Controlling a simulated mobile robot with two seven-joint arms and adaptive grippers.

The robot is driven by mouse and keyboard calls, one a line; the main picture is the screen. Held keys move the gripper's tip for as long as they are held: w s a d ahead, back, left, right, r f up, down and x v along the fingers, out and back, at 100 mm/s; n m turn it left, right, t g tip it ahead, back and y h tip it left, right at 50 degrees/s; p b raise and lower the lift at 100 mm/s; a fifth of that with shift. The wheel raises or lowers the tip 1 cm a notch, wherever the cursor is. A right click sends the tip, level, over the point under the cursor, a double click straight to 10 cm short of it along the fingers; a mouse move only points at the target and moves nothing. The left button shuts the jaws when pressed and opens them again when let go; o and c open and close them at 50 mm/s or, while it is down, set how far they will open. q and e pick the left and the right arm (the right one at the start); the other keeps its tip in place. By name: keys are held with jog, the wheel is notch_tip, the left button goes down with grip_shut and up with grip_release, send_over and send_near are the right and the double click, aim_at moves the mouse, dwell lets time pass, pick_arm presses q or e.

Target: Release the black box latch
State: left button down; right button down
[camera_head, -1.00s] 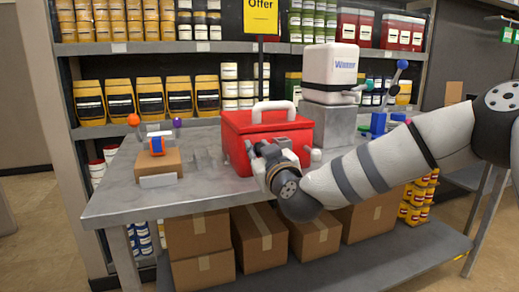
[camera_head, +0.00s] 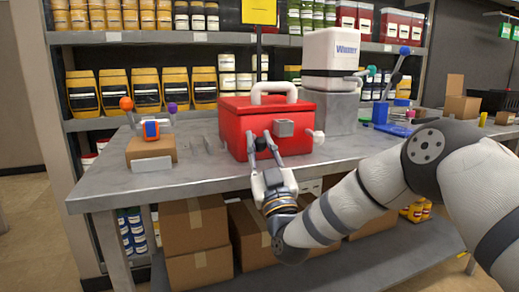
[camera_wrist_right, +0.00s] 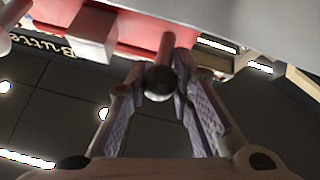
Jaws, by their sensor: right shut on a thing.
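The box at my right gripper is red (camera_head: 238,137), with a white carrying handle (camera_head: 270,88) on top. Its front has a grey block (camera_head: 284,128) and a white knob (camera_head: 319,138) at the right. My right gripper (camera_head: 261,143) is in front of it, left of the grey block. In the right wrist view its fingers (camera_wrist_right: 160,85) are shut on a short reddish rod with a black ball end (camera_wrist_right: 160,84). The rod sticks out from the red face. The grey block (camera_wrist_right: 93,35) shows beside it there. My left gripper is not in view.
The red box stands on a grey metal table (camera_head: 110,190). A cardboard box with an orange and blue device (camera_head: 151,131) stands left. A white container (camera_head: 331,52) on a grey block stands right, with a blue fixture (camera_head: 380,112). Stocked shelves are behind.

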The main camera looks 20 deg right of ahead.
dwell(0.3)
jog(key=c, duration=1.4)
grip_release()
jog(key=shift+f, duration=0.1)
jog(key=v, duration=1.2)
